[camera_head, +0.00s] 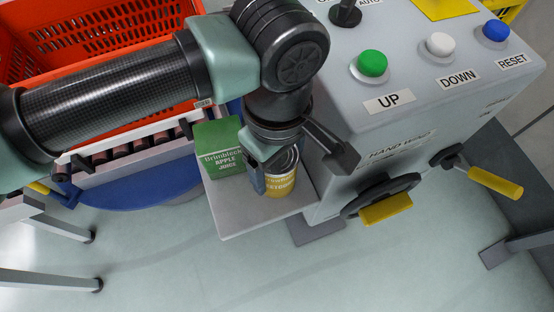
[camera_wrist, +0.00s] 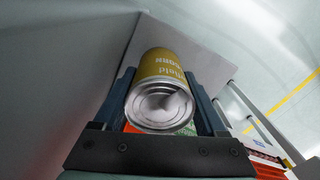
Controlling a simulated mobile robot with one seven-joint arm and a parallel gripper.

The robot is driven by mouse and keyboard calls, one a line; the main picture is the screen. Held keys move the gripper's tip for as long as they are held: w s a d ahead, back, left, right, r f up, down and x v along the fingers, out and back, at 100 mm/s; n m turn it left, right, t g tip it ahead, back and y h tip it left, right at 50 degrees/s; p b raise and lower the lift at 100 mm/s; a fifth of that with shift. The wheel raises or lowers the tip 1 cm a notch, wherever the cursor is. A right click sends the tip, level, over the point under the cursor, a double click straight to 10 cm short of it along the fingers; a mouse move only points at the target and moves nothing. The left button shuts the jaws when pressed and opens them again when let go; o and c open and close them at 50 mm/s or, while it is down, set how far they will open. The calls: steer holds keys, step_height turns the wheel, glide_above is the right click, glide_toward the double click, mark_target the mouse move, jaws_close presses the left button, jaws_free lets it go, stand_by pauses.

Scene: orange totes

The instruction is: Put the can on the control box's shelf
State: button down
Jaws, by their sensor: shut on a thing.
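The can (camera_head: 281,185) has a yellow label and a silver end. My gripper (camera_head: 277,180) is shut on it. In the wrist view the can (camera_wrist: 161,68) sits between the two fingers of my gripper (camera_wrist: 165,90), its silver end towards the camera. The control box (camera_head: 420,75) has a grey shelf (camera_head: 238,220) low on its left side. The can is over the shelf, close to its surface; I cannot tell whether it touches. The shelf also shows behind the can in the wrist view (camera_wrist: 205,60).
A green apple juice carton (camera_head: 220,150) stands on the shelf left of the can. An orange tote (camera_head: 95,50) is at the upper left, by a roller conveyor (camera_head: 130,150). A handwheel (camera_head: 380,195) with a yellow handle juts from the box right of the shelf. The shelf's front is bare.

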jaws_free()
steer(key=shift+r, duration=0.1)
step_height(320, 180, up, 12)
steer(key=shift+p, duration=1.05)
